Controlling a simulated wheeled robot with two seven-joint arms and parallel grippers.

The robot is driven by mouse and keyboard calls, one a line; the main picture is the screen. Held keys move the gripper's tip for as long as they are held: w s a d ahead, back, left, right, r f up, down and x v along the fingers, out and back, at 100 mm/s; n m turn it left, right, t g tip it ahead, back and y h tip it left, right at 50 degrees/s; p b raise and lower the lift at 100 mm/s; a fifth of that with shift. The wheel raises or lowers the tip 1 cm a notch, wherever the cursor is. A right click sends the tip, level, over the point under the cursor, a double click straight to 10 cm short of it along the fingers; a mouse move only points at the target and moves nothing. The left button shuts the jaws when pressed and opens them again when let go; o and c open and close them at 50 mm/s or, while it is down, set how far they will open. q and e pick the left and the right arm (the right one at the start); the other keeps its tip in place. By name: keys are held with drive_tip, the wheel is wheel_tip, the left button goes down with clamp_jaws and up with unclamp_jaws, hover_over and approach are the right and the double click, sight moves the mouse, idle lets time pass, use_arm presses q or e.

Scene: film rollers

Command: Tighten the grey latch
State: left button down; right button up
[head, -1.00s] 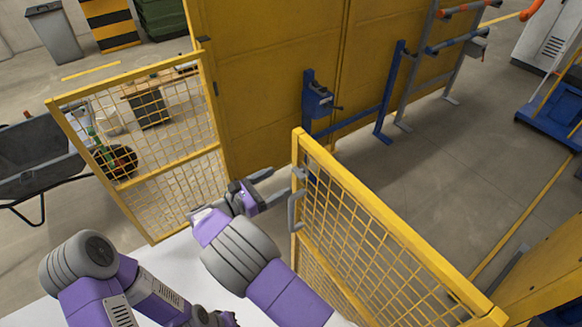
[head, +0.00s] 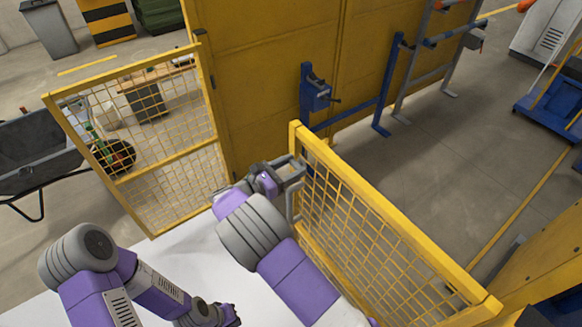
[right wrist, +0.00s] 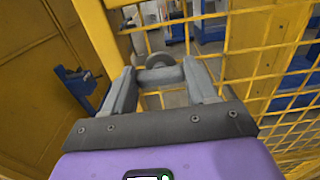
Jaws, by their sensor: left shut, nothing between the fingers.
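The grey latch (head: 291,206) is on the near edge post of the yellow mesh gate, partly hidden by my right gripper (head: 294,170). In the right wrist view, a rounded grey part of the latch (right wrist: 160,74) shows between the spread fingertips of my right gripper (right wrist: 160,82). The fingers are open on either side of it; I cannot tell whether they touch it. My left gripper (head: 230,316) is low at the bottom of the head view, shut and empty, away from the latch.
The yellow mesh gate (head: 385,230) stands right of my right arm. Another mesh panel (head: 150,140) stands left. A yellow cabinet wall (head: 255,90) and a blue stand (head: 318,95) are behind. A wheelbarrow (head: 40,150) is at far left.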

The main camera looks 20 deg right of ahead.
drive_tip(key=c, duration=0.3)
drive_tip(key=shift+c, duration=0.2)
drive_tip(key=m+b, duration=0.2)
drive_tip(key=m, duration=0.2)
drive_tip(key=shift+f+m+b, duration=0.15)
drive_tip(key=shift+m+b, duration=0.15)
drive_tip(key=shift+b, duration=0.1)
drive_tip(key=m+b, duration=0.2)
drive_tip(key=m, duration=0.1)
drive_tip(key=shift+s+m, duration=0.1)
drive_tip(key=shift+m, duration=0.3)
drive_tip(key=m+b, duration=0.5)
drive_tip(key=shift+f, duration=0.15)
drive_tip(key=shift+s+m+b, duration=0.1)
drive_tip(key=shift+m+b, duration=1.45)
drive_tip(key=shift+m, duration=0.45)
